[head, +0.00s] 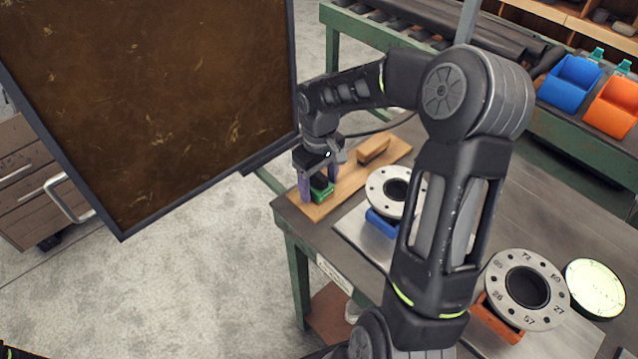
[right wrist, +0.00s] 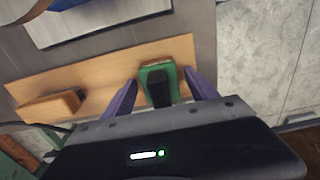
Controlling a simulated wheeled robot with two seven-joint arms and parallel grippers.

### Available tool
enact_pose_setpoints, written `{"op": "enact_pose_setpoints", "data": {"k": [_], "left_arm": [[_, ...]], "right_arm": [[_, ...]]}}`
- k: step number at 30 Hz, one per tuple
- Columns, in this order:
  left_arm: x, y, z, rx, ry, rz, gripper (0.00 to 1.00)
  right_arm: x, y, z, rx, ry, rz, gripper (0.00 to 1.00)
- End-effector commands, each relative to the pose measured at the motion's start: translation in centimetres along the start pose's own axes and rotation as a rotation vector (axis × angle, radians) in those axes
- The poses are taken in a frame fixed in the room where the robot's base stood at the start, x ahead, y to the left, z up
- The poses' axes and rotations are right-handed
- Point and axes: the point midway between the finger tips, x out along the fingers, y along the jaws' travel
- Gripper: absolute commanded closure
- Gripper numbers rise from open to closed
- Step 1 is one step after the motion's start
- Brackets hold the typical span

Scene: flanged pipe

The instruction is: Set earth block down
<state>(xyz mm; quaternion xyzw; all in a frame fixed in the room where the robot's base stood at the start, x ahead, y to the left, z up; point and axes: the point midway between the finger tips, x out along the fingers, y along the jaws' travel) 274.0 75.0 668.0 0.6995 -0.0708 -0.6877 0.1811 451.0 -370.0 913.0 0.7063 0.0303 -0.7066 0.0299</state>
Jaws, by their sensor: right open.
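The earth block (head: 321,189) is a small green block with a dark upright part on top. It rests on the wooden board (head: 347,181) near the board's front left end. My right gripper (head: 319,192) is open, its purple fingers on either side of the block. In the right wrist view the block (right wrist: 158,80) sits between the spread fingertips (right wrist: 163,85), with a gap visible on each side. My left gripper is not in view.
Flanged pipe ends (head: 396,186) (head: 527,289) stand on the bench to the right. A dark brown panel (head: 150,90) stands at the left. Blue (head: 570,83) and orange (head: 614,105) bins are behind.

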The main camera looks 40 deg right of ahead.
Motion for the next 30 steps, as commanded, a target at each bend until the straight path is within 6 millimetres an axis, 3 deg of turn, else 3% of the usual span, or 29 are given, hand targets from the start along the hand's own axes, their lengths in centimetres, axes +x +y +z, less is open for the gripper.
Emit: {"op": "enact_pose_setpoints", "data": {"k": [18,30], "left_arm": [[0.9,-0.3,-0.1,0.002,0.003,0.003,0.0],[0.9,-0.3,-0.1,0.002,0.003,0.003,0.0]], "right_arm": [[-10.7,0.0,-0.1,0.0,0.002,0.001,0.33],[-11.6,0.0,0.0,0.0,0.0,0.0,0.33]]}}
